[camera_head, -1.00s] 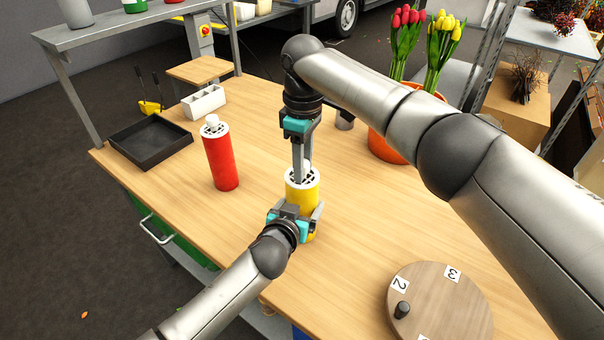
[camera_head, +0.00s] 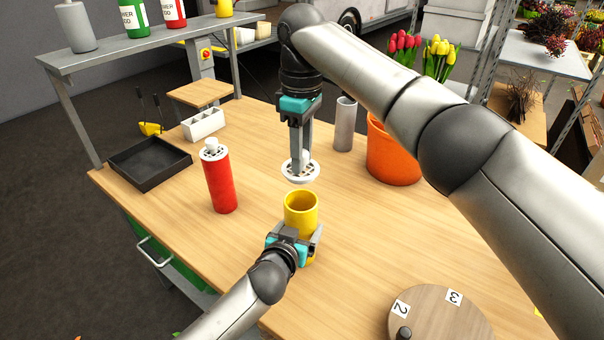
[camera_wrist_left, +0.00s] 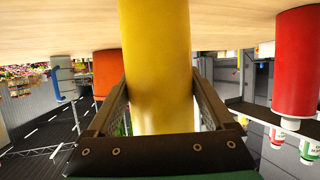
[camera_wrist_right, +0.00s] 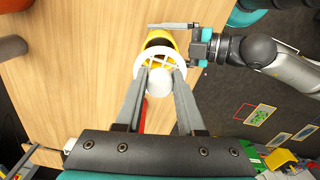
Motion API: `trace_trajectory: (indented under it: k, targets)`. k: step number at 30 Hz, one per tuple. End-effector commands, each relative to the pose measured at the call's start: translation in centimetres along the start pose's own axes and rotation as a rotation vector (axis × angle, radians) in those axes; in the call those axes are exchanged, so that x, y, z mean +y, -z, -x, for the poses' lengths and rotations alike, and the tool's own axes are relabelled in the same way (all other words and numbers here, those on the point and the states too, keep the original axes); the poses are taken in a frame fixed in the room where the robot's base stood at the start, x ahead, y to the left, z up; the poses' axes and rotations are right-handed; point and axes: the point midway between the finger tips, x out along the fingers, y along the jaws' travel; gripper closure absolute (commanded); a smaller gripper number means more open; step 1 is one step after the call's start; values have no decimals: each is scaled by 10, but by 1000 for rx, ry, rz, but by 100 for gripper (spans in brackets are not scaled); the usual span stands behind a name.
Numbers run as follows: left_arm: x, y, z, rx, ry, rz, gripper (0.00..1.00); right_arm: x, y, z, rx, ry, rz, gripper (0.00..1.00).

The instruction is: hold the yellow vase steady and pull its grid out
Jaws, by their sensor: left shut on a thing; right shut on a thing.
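The yellow vase (camera_head: 301,212) stands upright on the table, its round mouth open. My left gripper (camera_head: 293,241) is shut around its lower body; in the left wrist view the fingers press on both sides of the vase (camera_wrist_left: 158,70). The white round grid (camera_head: 300,172) hangs above the vase mouth, apart from it. My right gripper (camera_head: 300,150) is shut on the grid's knob from above. In the right wrist view the grid (camera_wrist_right: 143,65) shows between the fingers and partly covers the vase (camera_wrist_right: 160,38).
A red vase (camera_head: 220,182) with its own white grid stands to the left.

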Motion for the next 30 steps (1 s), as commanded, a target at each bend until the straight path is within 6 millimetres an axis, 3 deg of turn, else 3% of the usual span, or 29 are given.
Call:
trace_trajectory:
  k: [5,13,14,18,30]
  targets:
    - [0,0,0,-1,0,0,93,0,0,18,0,0,-1,100]
    - [0,0,0,-1,0,0,93,0,0,21,-1,1,-1,100]
    - [0,0,0,-1,0,0,13,0,0,21,-1,1,-1,100]
    - [0,0,0,-1,0,0,0,0,0,20,-1,1,-1,100]
    - [0,-1,8,-1,1,1,0,0,0,20,-1,1,-1,100]
